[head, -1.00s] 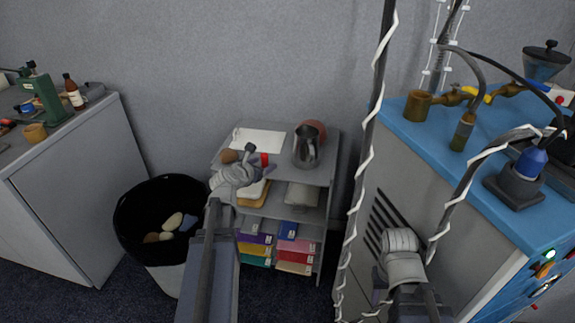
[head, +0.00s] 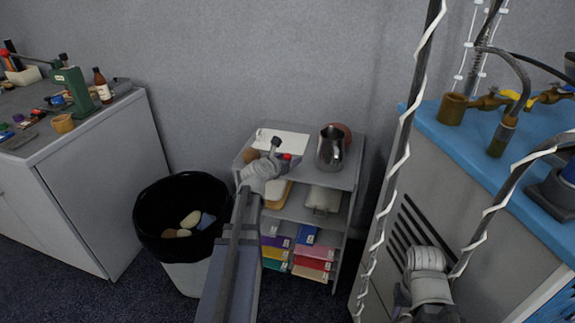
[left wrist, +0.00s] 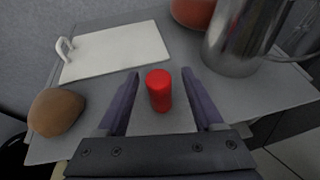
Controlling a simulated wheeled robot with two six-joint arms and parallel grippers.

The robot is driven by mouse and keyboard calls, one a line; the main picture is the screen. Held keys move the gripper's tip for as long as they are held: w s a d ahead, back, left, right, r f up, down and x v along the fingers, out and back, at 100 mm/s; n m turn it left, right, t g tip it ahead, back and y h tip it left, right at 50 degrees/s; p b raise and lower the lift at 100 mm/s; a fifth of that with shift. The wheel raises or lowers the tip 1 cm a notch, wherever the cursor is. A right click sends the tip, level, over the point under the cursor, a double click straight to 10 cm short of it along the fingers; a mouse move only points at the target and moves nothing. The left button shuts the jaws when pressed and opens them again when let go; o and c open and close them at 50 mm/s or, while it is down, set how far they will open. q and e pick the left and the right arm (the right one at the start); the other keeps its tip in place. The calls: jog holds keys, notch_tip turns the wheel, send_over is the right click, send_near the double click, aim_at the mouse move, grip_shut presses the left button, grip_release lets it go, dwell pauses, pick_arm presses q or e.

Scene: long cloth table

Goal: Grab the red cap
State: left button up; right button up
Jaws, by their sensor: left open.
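The red cap (left wrist: 159,90) stands upright on the top of a grey shelf unit (left wrist: 230,112). In the left wrist view it sits between the two fingers of my left gripper (left wrist: 160,95), which is open, with a gap on both sides. In the head view only a little of the red cap (head: 287,156) shows beside my left gripper (head: 280,155), which hides part of it. My right arm shows at the lower right of the head view, but its gripper fingers do not show.
On the shelf top are a metal pitcher (head: 331,148), a reddish round thing (left wrist: 193,12) behind it, a white board (left wrist: 115,50) and a brown lump (left wrist: 57,111). A black-lined bin (head: 150,225) stands left. A blue-topped cabinet (head: 440,130) stands right.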

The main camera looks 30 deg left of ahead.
pick_arm(q)
jog(key=x, duration=0.3)
jog(key=shift+b, duration=0.35)
jog(key=shift+s, duration=0.1)
grip_shut()
